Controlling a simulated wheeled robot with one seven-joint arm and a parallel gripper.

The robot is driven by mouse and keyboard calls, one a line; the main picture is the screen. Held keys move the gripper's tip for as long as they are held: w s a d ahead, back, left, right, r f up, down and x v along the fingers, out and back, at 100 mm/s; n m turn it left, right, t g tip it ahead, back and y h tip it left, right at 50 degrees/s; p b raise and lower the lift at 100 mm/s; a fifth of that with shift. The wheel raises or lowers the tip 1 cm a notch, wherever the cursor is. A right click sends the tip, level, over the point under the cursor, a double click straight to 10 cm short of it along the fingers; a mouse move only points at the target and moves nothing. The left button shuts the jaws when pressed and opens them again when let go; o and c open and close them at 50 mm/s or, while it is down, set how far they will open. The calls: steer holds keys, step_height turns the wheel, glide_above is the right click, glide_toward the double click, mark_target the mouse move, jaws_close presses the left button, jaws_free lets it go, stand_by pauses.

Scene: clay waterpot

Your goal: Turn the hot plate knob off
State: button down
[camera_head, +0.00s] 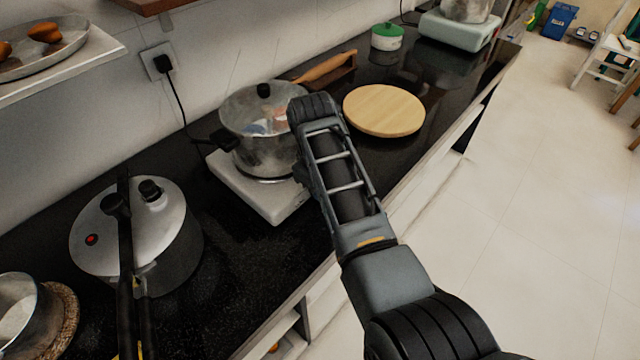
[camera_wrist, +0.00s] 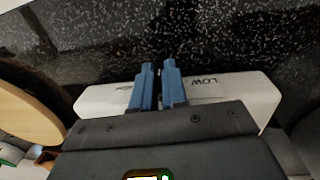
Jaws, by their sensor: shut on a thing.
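The white hot plate (camera_head: 258,195) stands on the black counter with a lidded metal pot (camera_head: 255,125) on it. The hot plate's front also shows in the wrist view (camera_wrist: 235,92), with the upside-down word LOW to the right of the fingers. My gripper (camera_wrist: 158,72) is at this front, its two blue fingers close together with a narrow gap. It is shut on the knob, which the fingers and gripper body hide. In the head view my arm hides the gripper and the right side of the hot plate.
A pressure cooker (camera_head: 165,240) stands to the left of the hot plate. A round wooden board (camera_head: 384,110) lies to the right, with a green-lidded container (camera_head: 387,38) beyond it. A black cord (camera_head: 178,105) runs down from the wall socket.

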steer(key=shift+w+r+g+y, duration=0.1)
steer(key=shift+w+g+y, duration=0.1)
steer(key=shift+g+y, duration=0.25)
stand_by(0.3)
steer(key=c, duration=1.2)
jaws_free()
steer(key=shift+o, duration=0.2)
steer(key=shift+r, duration=3.85)
steer(key=shift+s, duration=0.1)
